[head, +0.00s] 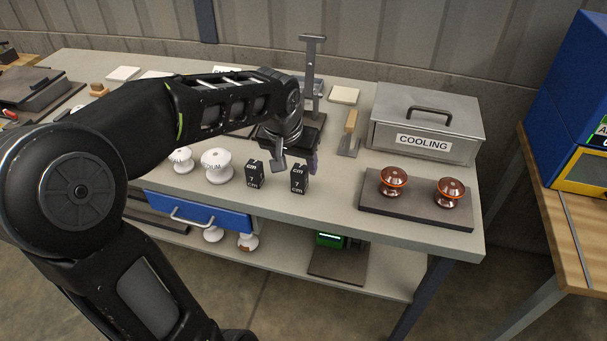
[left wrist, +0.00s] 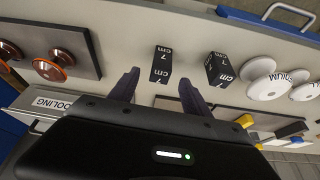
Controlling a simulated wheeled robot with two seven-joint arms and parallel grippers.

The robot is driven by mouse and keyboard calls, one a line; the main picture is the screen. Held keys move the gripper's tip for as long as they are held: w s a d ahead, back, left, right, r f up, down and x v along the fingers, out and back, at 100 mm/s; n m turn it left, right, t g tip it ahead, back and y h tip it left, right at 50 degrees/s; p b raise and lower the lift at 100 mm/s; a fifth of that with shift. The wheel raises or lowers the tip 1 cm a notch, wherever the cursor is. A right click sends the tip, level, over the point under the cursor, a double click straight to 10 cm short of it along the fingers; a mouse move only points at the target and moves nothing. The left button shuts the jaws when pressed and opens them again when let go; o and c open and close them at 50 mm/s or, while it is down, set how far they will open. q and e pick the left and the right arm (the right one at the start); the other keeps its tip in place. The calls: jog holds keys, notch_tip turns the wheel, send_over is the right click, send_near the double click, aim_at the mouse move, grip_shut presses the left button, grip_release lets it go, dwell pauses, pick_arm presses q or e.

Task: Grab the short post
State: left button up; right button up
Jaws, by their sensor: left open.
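Two small black posts with white "7" and "cm" marks stand upright near the front of the bench. The right post (head: 299,179) and the left post (head: 254,174) look almost the same height, so I cannot tell which is the short one. My left gripper (head: 296,163) is open and empty, pointing down just behind the right post. In the left wrist view my gripper (left wrist: 158,88) has its fingers apart; that same post (left wrist: 161,65) is ahead of the gap between the fingertips, not between them. The other post (left wrist: 217,68) is off to the right there.
White insulators (head: 216,165) stand left of the posts. Two copper insulators (head: 394,181) sit on a dark board (head: 415,210) at right. A metal COOLING box (head: 425,120) and a wooden-handled tool (head: 350,135) are behind. The bench's front edge is close to the posts.

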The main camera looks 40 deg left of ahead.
aim_at(301, 175)
pick_arm(q)
jog(key=shift+f, duration=0.1)
jog(key=shift+x, duration=1.15)
jog(key=shift+f, duration=0.1)
jog(key=x, duration=0.5)
jog(key=shift+w+a, duration=0.15)
jog(key=shift+w, duration=0.1)
grip_shut()
dwell(0.3)
